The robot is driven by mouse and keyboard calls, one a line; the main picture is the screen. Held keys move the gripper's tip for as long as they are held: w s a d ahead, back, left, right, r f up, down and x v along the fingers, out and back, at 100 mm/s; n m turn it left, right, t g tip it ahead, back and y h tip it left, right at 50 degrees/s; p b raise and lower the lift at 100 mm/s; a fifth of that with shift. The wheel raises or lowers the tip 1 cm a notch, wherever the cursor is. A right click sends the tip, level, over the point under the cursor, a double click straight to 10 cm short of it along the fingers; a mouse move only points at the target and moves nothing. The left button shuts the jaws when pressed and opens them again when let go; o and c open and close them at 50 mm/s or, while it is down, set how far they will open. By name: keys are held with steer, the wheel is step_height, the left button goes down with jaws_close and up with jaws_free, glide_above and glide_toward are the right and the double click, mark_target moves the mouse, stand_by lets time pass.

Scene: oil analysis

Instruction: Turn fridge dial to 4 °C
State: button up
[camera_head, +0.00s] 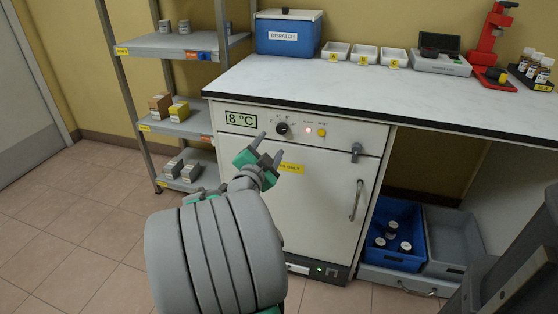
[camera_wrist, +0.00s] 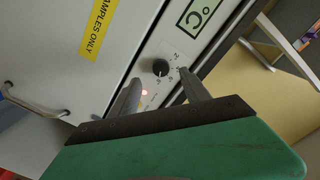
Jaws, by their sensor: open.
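The fridge (camera_head: 325,185) is a white cabinet under the bench, with a control strip along its top. Its display (camera_head: 241,119) reads 8 °C. The black dial (camera_head: 282,128) sits right of the display, and it also shows in the wrist view (camera_wrist: 161,67). The marks around the dial are too small to read. My gripper (camera_head: 268,150) is open and empty in front of the control strip, just below and left of the dial. In the wrist view the dial shows beyond and between the two fingertips (camera_wrist: 160,82), apart from them.
A lit red lamp (camera_head: 308,130) and a yellow button (camera_head: 322,133) sit right of the dial. A shelf rack (camera_head: 180,125) stands at the left. Open floor lies in front.

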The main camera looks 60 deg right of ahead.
mark_target(280, 130)
steer(key=d, duration=0.8)
steer(key=shift+w+r, duration=0.15)
steer(key=shift+w, duration=0.2)
steer(key=shift+c, duration=0.3)
jaws_close()
